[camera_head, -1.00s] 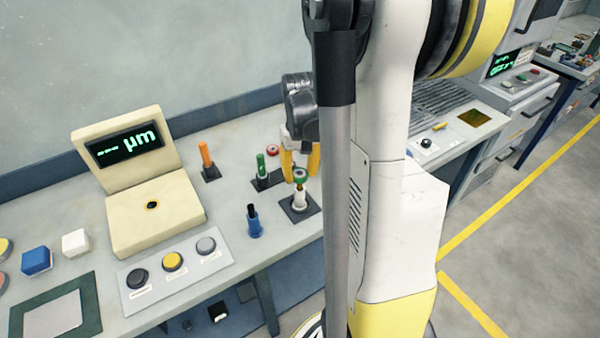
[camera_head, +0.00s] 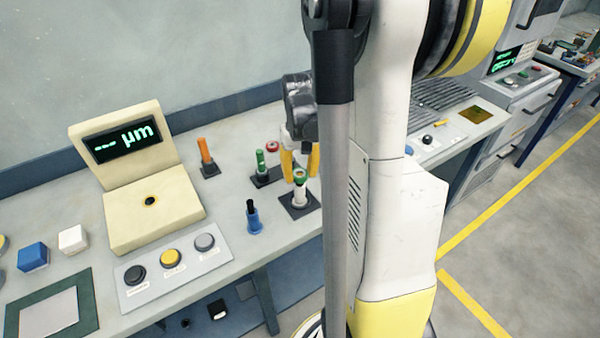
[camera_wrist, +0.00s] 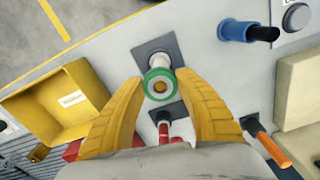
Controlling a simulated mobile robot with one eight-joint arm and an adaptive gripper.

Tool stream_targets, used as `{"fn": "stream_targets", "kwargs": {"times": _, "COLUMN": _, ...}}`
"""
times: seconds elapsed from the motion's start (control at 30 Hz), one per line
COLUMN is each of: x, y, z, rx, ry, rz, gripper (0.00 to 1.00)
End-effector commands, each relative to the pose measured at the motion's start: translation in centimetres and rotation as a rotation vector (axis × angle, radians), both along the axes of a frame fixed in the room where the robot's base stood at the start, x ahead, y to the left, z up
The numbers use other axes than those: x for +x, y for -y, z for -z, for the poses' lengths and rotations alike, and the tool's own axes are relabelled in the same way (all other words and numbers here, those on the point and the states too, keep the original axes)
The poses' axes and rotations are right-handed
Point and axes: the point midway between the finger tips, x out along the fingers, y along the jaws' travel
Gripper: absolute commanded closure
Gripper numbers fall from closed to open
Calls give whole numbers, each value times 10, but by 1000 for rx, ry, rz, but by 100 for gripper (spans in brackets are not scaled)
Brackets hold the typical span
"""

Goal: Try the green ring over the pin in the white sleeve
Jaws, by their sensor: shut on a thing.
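My gripper (camera_wrist: 164,80) is shut on the green ring (camera_wrist: 150,93), its yellow fingers on either side of it. In the wrist view, the brass-coloured pin (camera_wrist: 160,87) shows inside the ring's hole. The white sleeve (camera_wrist: 160,62) stands on a dark square base just beyond the ring. In the head view, my gripper (camera_head: 300,168) points down over the white sleeve (camera_head: 299,197), and the green ring (camera_head: 300,174) is close above it. How far the ring sits down on the pin is hard to tell.
A blue sleeve with a black pin (camera_head: 253,217) stands in front. A green post (camera_head: 261,163), a red-topped piece (camera_head: 273,146) and an orange post (camera_head: 206,153) stand behind and left. A cream gauge (camera_head: 150,202) and a button panel (camera_head: 172,262) are further left.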

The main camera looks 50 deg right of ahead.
Motion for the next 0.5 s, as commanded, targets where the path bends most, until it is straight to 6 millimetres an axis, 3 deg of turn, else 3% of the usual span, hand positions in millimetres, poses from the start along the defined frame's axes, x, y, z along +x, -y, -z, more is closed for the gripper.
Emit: {"fn": "stream_targets", "kwargs": {"times": 0.5, "x": 0, "y": 0, "z": 9, "rx": 0, "ry": 0, "rz": 0, "gripper": 84}}
